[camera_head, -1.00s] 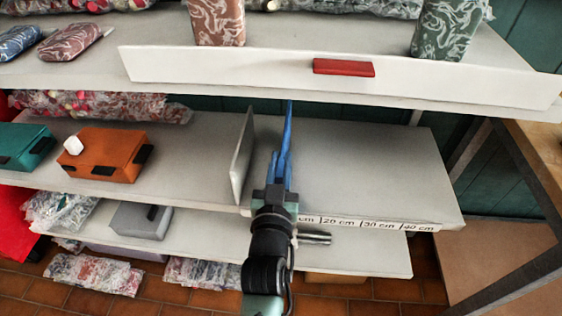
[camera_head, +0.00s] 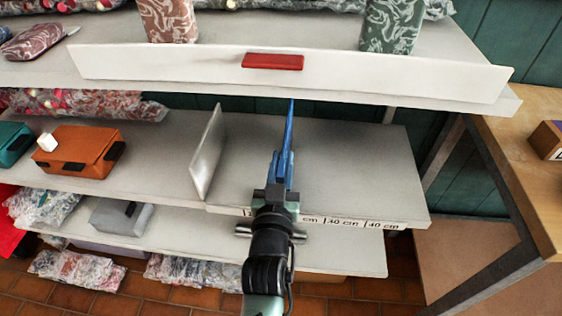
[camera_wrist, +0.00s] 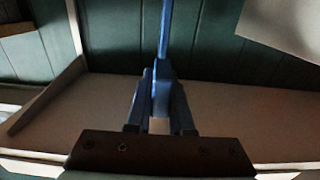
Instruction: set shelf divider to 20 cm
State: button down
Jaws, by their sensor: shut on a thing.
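A thin upright blue shelf divider (camera_head: 289,130) is seen nearly edge-on over the middle shelf. My gripper (camera_head: 281,170) is shut on its near end. In the wrist view the blue divider (camera_wrist: 165,35) rises from between the jaws (camera_wrist: 160,95). The shelf's front edge has a scale strip (camera_head: 345,222) with the 30 cm and 40 cm labels readable. My gripper and wrist cover the number of the label just left of 30 cm, leaving its "cm" visible. I cannot tell the divider's exact mark.
A white upright plate (camera_head: 208,152) stands left of my gripper on the middle shelf (camera_head: 365,165). Further left is an orange box (camera_head: 82,152). The upper shelf's white front board (camera_head: 150,66), with a red block (camera_head: 272,62), overhangs. The shelf right of the divider is clear.

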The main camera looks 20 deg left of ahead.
jog(key=shift+w+d, duration=0.15)
jog(key=shift+d, duration=0.4)
jog(key=shift+a, duration=0.1)
jog(key=c, duration=0.8)
grip_release()
jog(key=shift+a, duration=0.1)
jog(key=p+v, duration=0.1)
jog(key=v, duration=1.2)
jog(key=shift+p, duration=0.4)
